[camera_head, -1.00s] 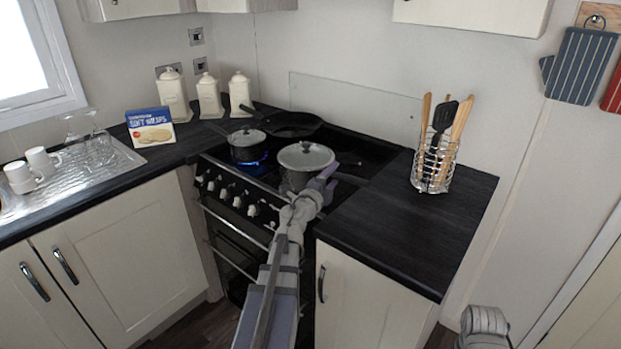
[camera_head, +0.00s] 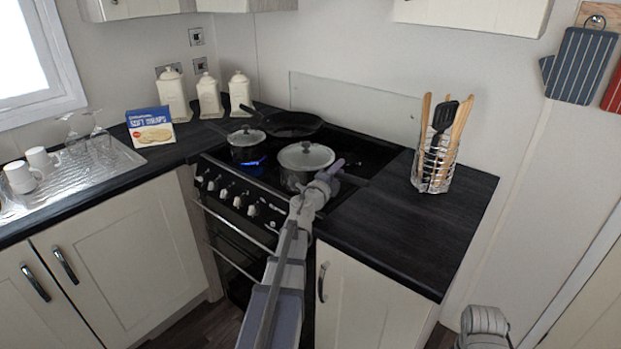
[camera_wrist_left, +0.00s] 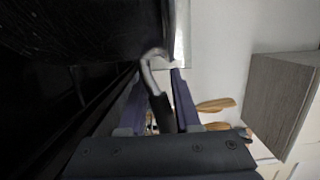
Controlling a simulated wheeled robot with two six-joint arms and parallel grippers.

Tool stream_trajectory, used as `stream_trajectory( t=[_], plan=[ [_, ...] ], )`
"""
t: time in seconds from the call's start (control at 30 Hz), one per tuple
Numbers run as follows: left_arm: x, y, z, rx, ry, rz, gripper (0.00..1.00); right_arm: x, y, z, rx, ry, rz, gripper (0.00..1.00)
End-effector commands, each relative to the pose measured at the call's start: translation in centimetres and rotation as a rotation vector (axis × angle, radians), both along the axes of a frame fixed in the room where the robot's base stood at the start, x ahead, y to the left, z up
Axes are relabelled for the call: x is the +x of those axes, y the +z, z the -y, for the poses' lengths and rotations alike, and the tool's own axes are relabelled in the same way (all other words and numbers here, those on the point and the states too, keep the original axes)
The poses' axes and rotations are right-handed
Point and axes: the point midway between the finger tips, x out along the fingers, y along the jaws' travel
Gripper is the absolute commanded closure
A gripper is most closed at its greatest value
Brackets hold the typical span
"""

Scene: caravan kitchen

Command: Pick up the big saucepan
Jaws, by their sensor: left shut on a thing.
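The big saucepan (camera_head: 296,178), with a grey lid (camera_head: 306,156), is at the front right of the hob. My left gripper (camera_head: 326,179) is at its right side and is shut on its handle. In the left wrist view, the black handle (camera_wrist_left: 163,112) with its metal bracket (camera_wrist_left: 153,68) lies between my two fingers. The dark pan body (camera_wrist_left: 85,30) fills the upper left there. I cannot tell whether the pan's base touches the hob. My right gripper is out of view; only a part of my right arm shows at the bottom right.
A smaller lidded saucepan (camera_head: 247,152) stands to the left, by a blue flame. A frying pan (camera_head: 290,124) lies behind. A utensil holder (camera_head: 433,168) stands on the right worktop (camera_head: 410,220), whose front is clear. White canisters (camera_head: 210,97) stand at the back left.

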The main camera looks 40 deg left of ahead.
Motion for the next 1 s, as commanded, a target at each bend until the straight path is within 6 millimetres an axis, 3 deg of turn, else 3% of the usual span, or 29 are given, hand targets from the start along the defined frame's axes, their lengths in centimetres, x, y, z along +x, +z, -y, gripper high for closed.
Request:
stream_trajectory(
  t=[0.13, 1.0],
  plan=[
    [-0.02, -0.01, 0.00, 0.001, 0.000, 0.000, 1.00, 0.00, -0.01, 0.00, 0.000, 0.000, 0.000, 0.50],
    [-0.01, -0.02, -0.02, 0.003, 0.000, 0.000, 1.00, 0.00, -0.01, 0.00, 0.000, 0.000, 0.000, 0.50]
  ],
)
